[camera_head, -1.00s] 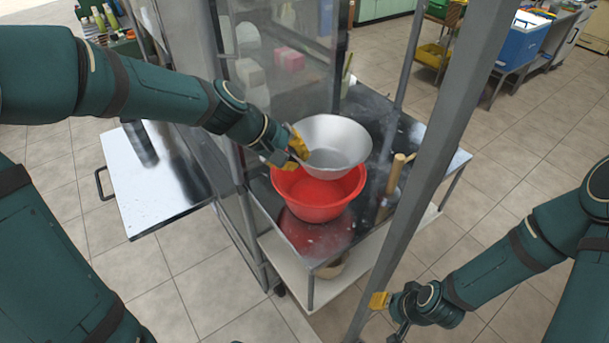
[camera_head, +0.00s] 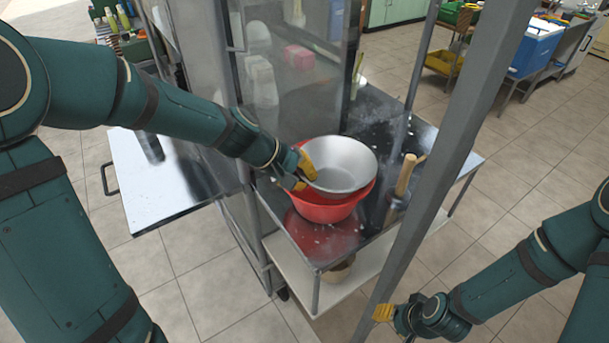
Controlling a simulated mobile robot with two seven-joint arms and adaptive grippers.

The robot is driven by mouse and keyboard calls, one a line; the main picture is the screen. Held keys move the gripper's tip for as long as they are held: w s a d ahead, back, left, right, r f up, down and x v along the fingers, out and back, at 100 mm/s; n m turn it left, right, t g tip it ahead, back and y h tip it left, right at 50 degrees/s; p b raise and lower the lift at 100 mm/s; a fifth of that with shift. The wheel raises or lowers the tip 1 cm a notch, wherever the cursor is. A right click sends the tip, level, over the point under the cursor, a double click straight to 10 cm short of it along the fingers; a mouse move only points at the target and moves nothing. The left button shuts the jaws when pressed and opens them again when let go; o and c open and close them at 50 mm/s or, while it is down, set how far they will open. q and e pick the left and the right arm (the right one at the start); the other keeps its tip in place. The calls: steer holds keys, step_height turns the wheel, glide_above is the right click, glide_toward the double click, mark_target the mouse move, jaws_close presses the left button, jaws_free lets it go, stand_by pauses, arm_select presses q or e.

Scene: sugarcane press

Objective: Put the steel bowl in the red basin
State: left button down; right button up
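The steel bowl (camera_head: 345,163) is upright, its lower part within the outline of the red basin (camera_head: 330,213). Whether it touches the basin's bottom is hidden. The basin stands on the dark metal table, and its rim shows around the bowl's near and left sides. My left gripper (camera_head: 305,168), with yellow fingers, is at the bowl's left rim and appears shut on it. My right gripper (camera_head: 384,313) is low at the bottom, outside the post and away from the bowl; its finger opening cannot be made out.
A grey post (camera_head: 450,150) slants in front of the table's right side. A wooden-handled tool (camera_head: 405,175) stands right of the basin. A clear panel (camera_head: 290,75) rises behind. A steel side shelf (camera_head: 160,185) is at left. A blue cooler (camera_head: 535,47) is far right.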

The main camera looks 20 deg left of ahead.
arm_select(q)
steer(key=shift+f+b, duration=0.35)
steer(key=shift+f, duration=0.05)
steer(key=c, duration=1.4)
jaws_free()
steer(key=shift+r, duration=0.1)
